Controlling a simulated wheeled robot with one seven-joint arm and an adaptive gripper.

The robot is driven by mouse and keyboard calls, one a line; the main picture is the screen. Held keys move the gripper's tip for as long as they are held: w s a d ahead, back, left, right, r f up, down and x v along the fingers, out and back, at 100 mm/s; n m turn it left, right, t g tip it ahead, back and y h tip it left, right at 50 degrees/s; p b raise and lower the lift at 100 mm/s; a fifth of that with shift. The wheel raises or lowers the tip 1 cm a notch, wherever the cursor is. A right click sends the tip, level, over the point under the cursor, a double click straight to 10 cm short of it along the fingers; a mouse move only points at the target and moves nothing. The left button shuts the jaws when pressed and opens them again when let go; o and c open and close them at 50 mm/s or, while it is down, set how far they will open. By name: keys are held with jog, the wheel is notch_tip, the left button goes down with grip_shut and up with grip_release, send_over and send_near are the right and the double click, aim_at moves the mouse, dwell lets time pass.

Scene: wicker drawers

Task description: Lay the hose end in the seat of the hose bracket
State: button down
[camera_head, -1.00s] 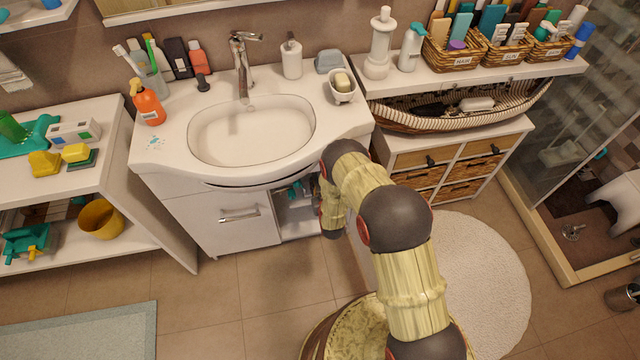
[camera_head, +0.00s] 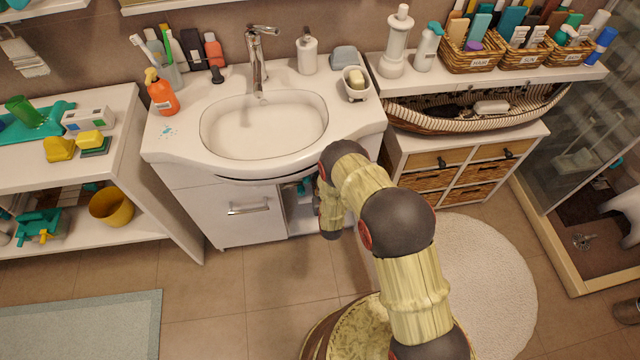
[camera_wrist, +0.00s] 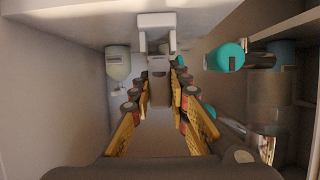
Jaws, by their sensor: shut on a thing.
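In the wrist view my gripper (camera_wrist: 160,82) reaches into the open compartment under the sink, its two yellow-sided fingers pointing away from the camera. It is shut on a narrow grey piece (camera_wrist: 158,90) between the fingertips, which looks like the hose end; its shape is partly hidden by the fingers. A pale forked piece (camera_wrist: 157,34), which looks like the hose bracket, is just above and beyond the fingertips, its two prongs pointing down in the picture. I cannot tell whether the grey piece touches its seat. In the head view my arm hides the gripper.
A pale bottle (camera_wrist: 118,63) stands left of the fingers. A teal-capped thing (camera_wrist: 225,57) and a clear container (camera_wrist: 272,95) are close on the right. The compartment's left wall (camera_wrist: 45,80) is near. The sink cabinet (camera_head: 235,212) and a shelf unit (camera_head: 165,205) flank the floor.

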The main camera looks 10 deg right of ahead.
jog(key=shift+f+b, duration=0.6)
jog(key=shift+f, duration=0.05)
jog(key=c, duration=1.6)
grip_release()
jog(key=shift+c, duration=0.2)
jog(key=shift+s, duration=0.1)
jog(key=v, duration=1.1)
jog(key=shift+s+r, duration=0.25)
jog(key=shift+s, duration=0.1)
